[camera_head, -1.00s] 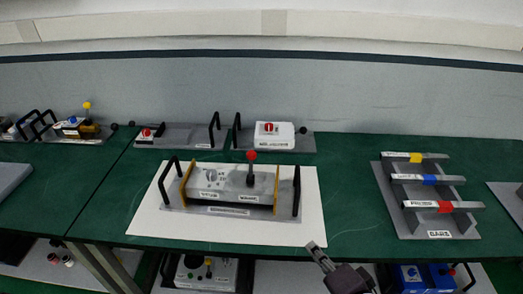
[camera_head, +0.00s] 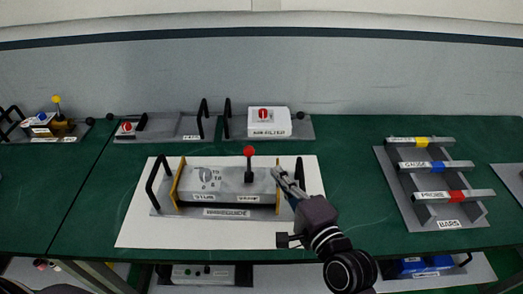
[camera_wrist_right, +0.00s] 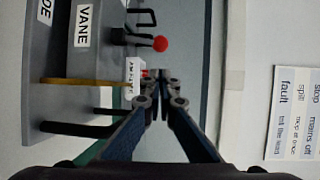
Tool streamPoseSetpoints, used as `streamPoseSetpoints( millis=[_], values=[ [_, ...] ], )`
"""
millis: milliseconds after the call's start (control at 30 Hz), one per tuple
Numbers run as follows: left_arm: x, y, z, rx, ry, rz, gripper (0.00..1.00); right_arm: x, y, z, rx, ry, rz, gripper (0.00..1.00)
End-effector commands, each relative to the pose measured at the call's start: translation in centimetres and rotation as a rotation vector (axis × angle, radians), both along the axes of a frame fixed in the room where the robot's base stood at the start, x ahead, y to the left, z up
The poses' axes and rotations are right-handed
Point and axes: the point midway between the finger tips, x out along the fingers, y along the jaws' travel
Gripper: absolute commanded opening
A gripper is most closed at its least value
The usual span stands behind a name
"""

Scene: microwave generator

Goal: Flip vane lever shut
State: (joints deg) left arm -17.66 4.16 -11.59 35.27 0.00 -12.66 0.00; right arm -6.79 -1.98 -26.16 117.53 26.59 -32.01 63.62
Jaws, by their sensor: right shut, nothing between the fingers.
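The vane lever has a red ball knob (camera_head: 249,151) on a dark stem. It stands about upright on the grey waveguide box (camera_head: 226,182), above the right-hand label. In the right wrist view the red knob (camera_wrist_right: 160,44) and the VANE label (camera_wrist_right: 83,25) show sideways, at upper middle and upper left. My right gripper (camera_head: 279,173) is shut and empty. Its fingertips are right of the lever, near the box's right yellow end plate, and look apart from the knob. In the wrist view the fingertips (camera_wrist_right: 158,88) are together. My left gripper is not in view.
The unit lies on a white sheet (camera_head: 140,235) on the green table, with black handles (camera_head: 300,172) at both ends. A rack of bars (camera_head: 440,190) lies at right. Other units, including a white box with a red knob (camera_head: 268,121), stand along the back.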

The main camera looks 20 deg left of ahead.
Motion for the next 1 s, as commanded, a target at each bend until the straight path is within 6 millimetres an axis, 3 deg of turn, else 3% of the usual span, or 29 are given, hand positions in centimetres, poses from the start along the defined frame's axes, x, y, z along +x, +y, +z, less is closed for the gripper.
streamPoseSetpoints(
  millis=[167,600,1000],
  values=[
    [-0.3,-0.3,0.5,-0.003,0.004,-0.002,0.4,1.3,1.1,0.1,0.001,-0.001,0.001,0.0],
    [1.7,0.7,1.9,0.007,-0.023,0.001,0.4,6.2,5.2,-0.6,-0.002,-0.002,0.0,0.0],
    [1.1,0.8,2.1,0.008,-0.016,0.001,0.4,7.5,6.3,-0.9,-0.001,-0.001,-0.001,0.0]
  ],
)
